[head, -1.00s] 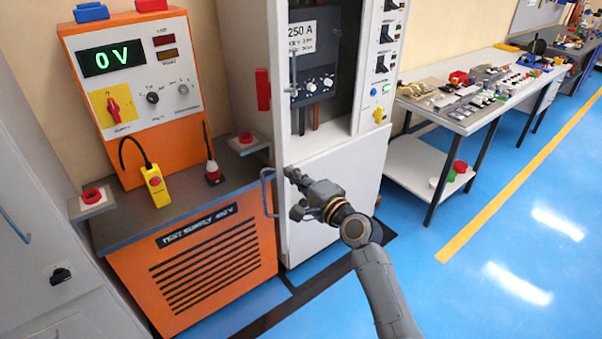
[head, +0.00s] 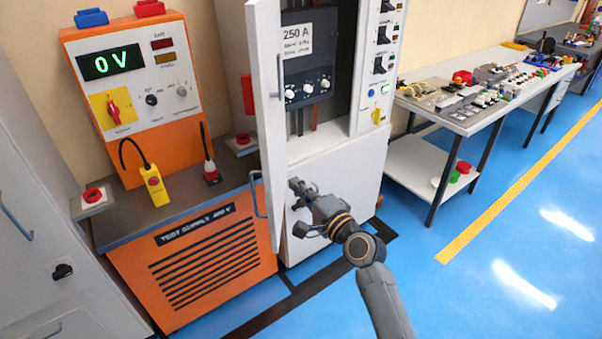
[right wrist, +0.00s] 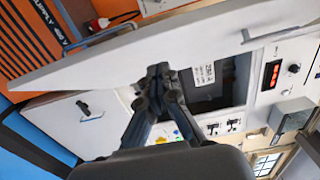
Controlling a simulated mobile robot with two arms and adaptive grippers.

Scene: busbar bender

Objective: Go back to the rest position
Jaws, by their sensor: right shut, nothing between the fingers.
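The tall grey-white cabinet (head: 335,180) stands at the centre, with its upper front open. My right gripper (head: 298,190) is in front of the cabinet's lower panel, just right of the door, and holds nothing. In the right wrist view, my right gripper's fingers (right wrist: 160,75) are closed together, with the door (right wrist: 160,50) crossing behind them. Whether they touch the door I cannot tell. My left gripper is not in view.
The orange test supply (head: 205,255) stands left of the cabinet, showing 0 V. A yellow pendant (head: 153,185) stands on its dark top. A workbench (head: 465,120) with parts is at the right. Blue floor (head: 480,290) is clear at the front right.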

